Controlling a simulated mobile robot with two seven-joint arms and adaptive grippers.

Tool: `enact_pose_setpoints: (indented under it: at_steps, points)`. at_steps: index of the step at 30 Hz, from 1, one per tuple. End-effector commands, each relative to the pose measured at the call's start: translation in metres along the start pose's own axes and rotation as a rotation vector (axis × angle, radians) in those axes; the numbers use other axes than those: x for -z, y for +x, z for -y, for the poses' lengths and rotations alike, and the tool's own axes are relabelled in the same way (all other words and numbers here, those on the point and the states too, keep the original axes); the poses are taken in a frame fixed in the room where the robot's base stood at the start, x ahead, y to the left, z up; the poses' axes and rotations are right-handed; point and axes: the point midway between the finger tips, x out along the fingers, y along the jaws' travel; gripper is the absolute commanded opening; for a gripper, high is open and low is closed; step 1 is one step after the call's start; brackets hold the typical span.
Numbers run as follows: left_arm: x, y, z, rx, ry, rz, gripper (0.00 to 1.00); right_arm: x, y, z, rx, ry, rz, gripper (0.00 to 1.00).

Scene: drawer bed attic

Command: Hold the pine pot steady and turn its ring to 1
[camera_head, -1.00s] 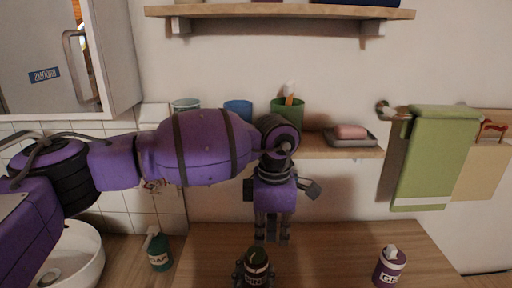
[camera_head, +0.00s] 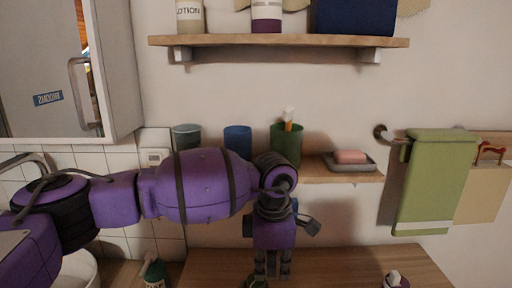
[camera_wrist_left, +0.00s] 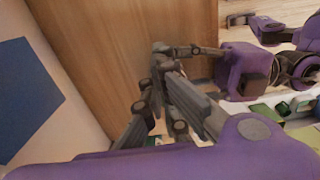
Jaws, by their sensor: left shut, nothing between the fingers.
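My left gripper (camera_head: 272,276) hangs fingers down over the wooden counter, low in the head view. Its fingers are shut with nothing between them. The dark green top of a pot (camera_head: 256,282), likely the pine pot, just shows at the bottom edge, below and slightly left of the fingertips. Its ring and number marks are out of view. In the left wrist view the left fingers (camera_wrist_left: 160,82) show close up, and a purple hand (camera_wrist_left: 245,70), seemingly my right one, lies beyond them with grey links to its left. Its grip is unclear.
Behind is a low shelf (camera_head: 320,175) with cups and a soap dish (camera_head: 350,161). An upper shelf (camera_head: 280,40) holds bottles. A green towel (camera_head: 432,180) hangs right.

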Motion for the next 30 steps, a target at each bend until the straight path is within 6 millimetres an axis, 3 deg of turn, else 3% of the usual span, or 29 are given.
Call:
enact_pose_setpoints:
  at_steps: [1,30]
  points:
    - [0.006,0.012,0.000,0.008,-0.006,-0.012,0.00,-0.001,-0.002,0.000,-0.001,-0.001,-0.001,0.12]
    - [0.009,0.011,0.011,0.010,-0.009,-0.019,0.00,0.000,0.000,-0.002,-0.006,0.003,-0.001,0.12]
